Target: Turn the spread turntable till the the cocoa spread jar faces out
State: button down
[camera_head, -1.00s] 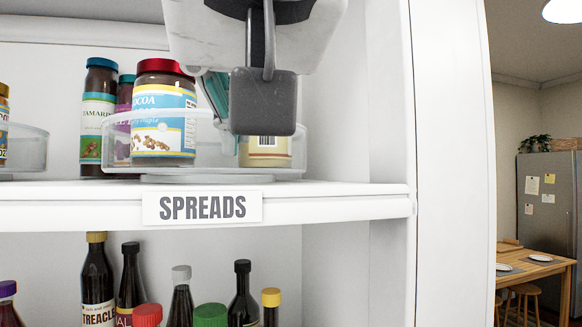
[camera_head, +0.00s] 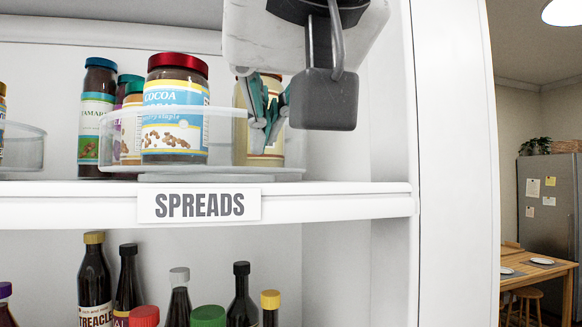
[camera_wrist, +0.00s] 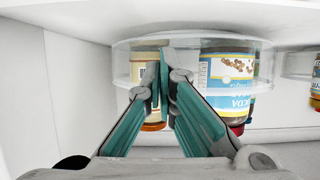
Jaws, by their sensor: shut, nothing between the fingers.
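The cocoa spread jar (camera_head: 176,112) has a red lid and a blue and yellow label. It stands at the front of the spread turntable (camera_head: 215,172), left of its middle, behind part of the clear rim. Its label faces roughly forward. In the wrist view the jar (camera_wrist: 228,82) appears upside down, right of the fingers. My gripper (camera_head: 262,125) is shut and empty at the turntable's right side, in front of a cream-labelled jar (camera_head: 243,148). The fingertips (camera_wrist: 163,78) overlap that jar in the wrist view; contact is unclear.
The shelf edge carries a SPREADS sign (camera_head: 199,205). A white side wall (camera_head: 385,110) stands close on the right. Several bottles (camera_head: 180,300) fill the shelf below.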

jog(key=shift+w, duration=0.1)
dwell(0.3)
jog(key=shift+w+d, duration=0.7)
jog(key=shift+d, duration=0.2)
jog(key=shift+s+d, duration=1.15)
jog(key=shift+d, duration=0.25)
jog(key=shift+s, duration=0.1)
jog(key=v, duration=1.1)
jog(key=shift+s+r, duration=0.2)
jog(key=shift+s, duration=0.2)
jog(key=shift+w, duration=0.1)
